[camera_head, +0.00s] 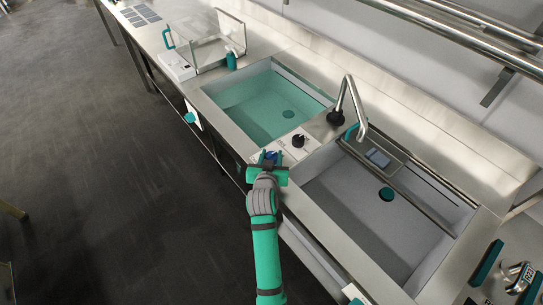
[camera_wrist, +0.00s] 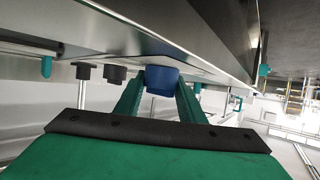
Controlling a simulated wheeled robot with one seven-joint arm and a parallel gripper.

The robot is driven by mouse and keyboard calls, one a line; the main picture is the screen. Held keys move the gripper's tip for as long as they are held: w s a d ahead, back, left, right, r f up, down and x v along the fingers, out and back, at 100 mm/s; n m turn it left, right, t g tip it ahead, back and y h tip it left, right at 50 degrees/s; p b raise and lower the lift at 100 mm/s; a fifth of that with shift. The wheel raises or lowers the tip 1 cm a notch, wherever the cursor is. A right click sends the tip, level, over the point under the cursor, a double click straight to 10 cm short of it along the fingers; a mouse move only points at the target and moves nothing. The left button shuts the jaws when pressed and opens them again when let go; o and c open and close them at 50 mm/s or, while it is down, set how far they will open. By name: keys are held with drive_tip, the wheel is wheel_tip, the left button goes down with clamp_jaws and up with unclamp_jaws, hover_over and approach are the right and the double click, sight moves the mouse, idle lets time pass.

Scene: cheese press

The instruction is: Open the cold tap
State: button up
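The cold tap appears to be the blue knob (camera_wrist: 161,79) on the front edge of the sink counter. In the wrist view it sits between and just beyond my fingertips. In the head view only a bit of blue (camera_head: 271,155) shows at my gripper (camera_head: 267,165), which partly hides it. In the wrist view my gripper (camera_wrist: 158,95) has its two green fingers apart, one on each side of the knob. I cannot tell whether either finger touches it, nor how far the knob is turned.
A left basin (camera_head: 238,119) holds teal-tinted liquid; a right basin (camera_head: 345,215) has a small tray across it. A steel spout (camera_head: 347,90) stands between them. A black knob (camera_head: 298,141) is on a white panel near my gripper.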

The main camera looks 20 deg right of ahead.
drive_tip(key=shift+c, duration=1)
drive_tip(key=m+g+h, duration=0.2)
drive_tip(key=m+h, duration=0.1)
drive_tip(key=shift+a, duration=0.1)
drive_tip(key=m+g+h, duration=0.2)
drive_tip(key=m+g, duration=0.1)
drive_tip(key=m+g+h, duration=0.2)
drive_tip(key=m, duration=0.1)
drive_tip(key=shift+r+g, duration=0.1)
drive_tip(key=shift+g, duration=0.3)
drive_tip(key=m+g, duration=0.5)
drive_tip(key=g, duration=0.1)
drive_tip(key=shift+h, duration=0.3)
drive_tip(key=shift+m+g+y, duration=0.6)
drive_tip(key=shift+m+g, duration=1.3)
drive_tip(key=shift+g, duration=0.1)
drive_tip(key=shift+s, duration=0.1)
